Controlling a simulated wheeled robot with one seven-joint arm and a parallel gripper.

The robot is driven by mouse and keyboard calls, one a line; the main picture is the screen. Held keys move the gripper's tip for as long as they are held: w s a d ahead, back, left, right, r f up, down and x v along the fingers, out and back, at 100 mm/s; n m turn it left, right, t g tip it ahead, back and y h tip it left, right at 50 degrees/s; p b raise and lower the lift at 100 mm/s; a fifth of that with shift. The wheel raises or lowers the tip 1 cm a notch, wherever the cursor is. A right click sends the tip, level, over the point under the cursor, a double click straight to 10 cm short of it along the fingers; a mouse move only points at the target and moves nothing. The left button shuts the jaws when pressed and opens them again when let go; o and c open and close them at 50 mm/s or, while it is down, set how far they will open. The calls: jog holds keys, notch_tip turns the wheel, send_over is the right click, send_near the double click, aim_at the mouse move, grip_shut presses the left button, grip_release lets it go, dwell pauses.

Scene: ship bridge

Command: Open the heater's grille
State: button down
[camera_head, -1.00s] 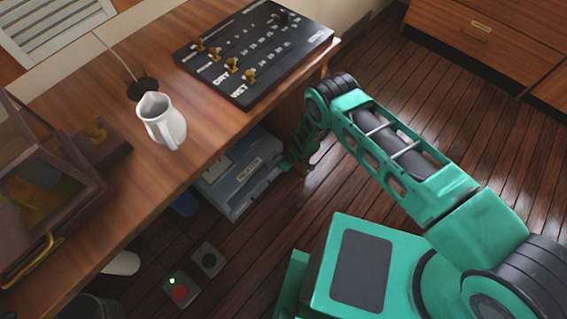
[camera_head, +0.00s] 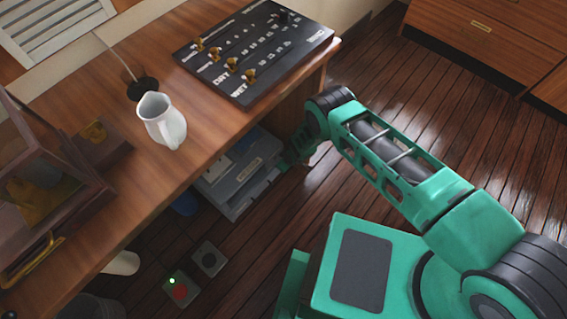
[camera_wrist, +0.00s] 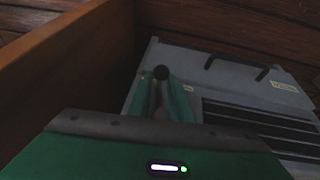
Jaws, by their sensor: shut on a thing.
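The heater (camera_head: 240,178) is a grey box on the floor under the wooden desk. In the wrist view, its grey body (camera_wrist: 205,85) carries a black handle (camera_wrist: 237,67) on top and dark horizontal grille slots (camera_wrist: 262,130) at the lower right. My gripper (camera_wrist: 164,88) shows there as two green fingers, shut on a small dark round knob (camera_wrist: 161,72) beside the heater's left part. I cannot tell how far the grille stands open. In the head view my arm reaches down beside the desk end, and my wrist hides the fingertips.
A wooden panel (camera_wrist: 70,70) stands close on the left in the wrist view. The desk (camera_head: 190,105) overhangs the heater and bears a white jug (camera_head: 163,122) and a black control panel (camera_head: 255,50). Floor boxes (camera_head: 182,289) lie left of my base. The floor at right is clear.

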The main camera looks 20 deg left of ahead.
jog(key=shift+d+r+t+h, duration=0.1)
jog(key=shift+t+h, duration=0.3)
jog(key=shift+t, duration=0.7)
jog(key=shift+w+d+r+n+t, duration=0.15)
jog(key=shift+w+n+t, duration=0.25)
jog(key=shift+t, duration=0.2)
jog(key=shift+h, duration=0.3)
jog(key=c, duration=1.6)
grip_release()
jog(key=shift+c, duration=0.2)
jog(key=shift+s+r, duration=0.1)
jog(key=shift+r, duration=0.05)
jog(key=v, duration=1)
jog(key=shift+s+r, duration=0.15)
